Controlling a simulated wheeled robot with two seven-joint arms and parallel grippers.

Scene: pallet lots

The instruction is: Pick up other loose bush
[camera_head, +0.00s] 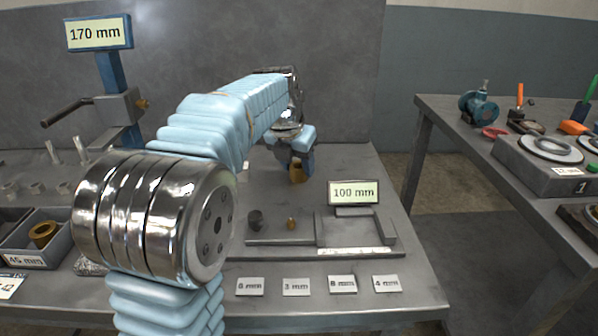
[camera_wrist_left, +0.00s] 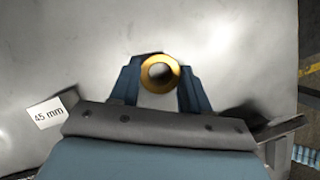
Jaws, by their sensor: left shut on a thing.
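My left gripper (camera_head: 299,172) is at the far part of the bench, beyond the 100 mm display. It is shut on a brass bush (camera_head: 297,174), held between its two blue fingers. Another brass bush (camera_head: 44,233) lies in a grey bin labelled 45 mm at the left. The right gripper is not in view.
Several thickness tags lie along the front. A press with a 170 mm display (camera_head: 98,33) stands at left; a second table (camera_head: 470,130) is at right.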

